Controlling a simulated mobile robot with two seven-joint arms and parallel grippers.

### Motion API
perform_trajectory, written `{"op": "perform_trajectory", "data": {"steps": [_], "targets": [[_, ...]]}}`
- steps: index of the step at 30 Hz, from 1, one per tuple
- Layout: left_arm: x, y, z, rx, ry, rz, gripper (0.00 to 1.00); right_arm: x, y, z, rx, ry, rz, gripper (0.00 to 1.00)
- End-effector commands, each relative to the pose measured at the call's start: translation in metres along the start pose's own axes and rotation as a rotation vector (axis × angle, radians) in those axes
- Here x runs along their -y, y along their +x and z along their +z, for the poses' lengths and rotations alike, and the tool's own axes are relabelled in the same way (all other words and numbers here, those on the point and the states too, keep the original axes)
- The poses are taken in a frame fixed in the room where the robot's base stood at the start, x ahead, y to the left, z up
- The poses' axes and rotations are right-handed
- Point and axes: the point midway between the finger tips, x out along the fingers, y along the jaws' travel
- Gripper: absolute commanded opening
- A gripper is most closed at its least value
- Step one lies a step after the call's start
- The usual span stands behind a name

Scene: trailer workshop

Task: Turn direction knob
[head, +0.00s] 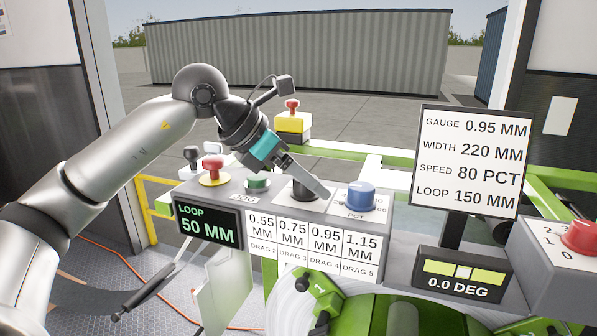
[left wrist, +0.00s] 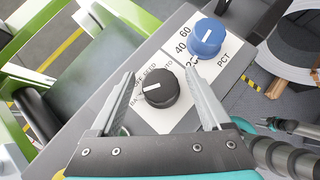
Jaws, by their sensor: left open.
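The direction knob is a black round knob with a white pointer line, on the grey panel top; in the left wrist view the black knob (left wrist: 159,89) sits between my open fingers. In the head view the black knob (head: 303,190) is partly hidden behind my left gripper (head: 312,181). My left gripper (left wrist: 170,90) is open, with one finger on each side of the knob; I cannot tell whether they touch it. The label around the knob is partly hidden.
A blue PCT knob (head: 361,196) stands close beside the black one; it also shows in the left wrist view (left wrist: 207,37). A green button (head: 257,182) and a red mushroom button (head: 212,164) lie left. A LOOP display (head: 208,225) and a settings sign (head: 471,160) face me.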

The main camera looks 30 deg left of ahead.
Motion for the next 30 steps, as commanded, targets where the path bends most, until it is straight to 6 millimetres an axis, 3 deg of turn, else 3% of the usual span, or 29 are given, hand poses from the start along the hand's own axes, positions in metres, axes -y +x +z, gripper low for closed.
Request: {"op": "perform_trajectory", "data": {"steps": [5,21,30], "targets": [[-0.001,-0.016,0.0,0.0,0.0,0.005,0.81,-0.001,0.0,0.0,0.0,-0.001,0.001,0.5],[-0.001,-0.132,0.0,0.001,0.0,0.005,0.81,-0.002,0.002,-0.001,-0.002,0.0,0.002,0.5],[0.0,-0.152,0.0,0.0,0.0,0.001,0.81,-0.002,0.002,-0.002,-0.003,0.0,0.002,0.5]]}}
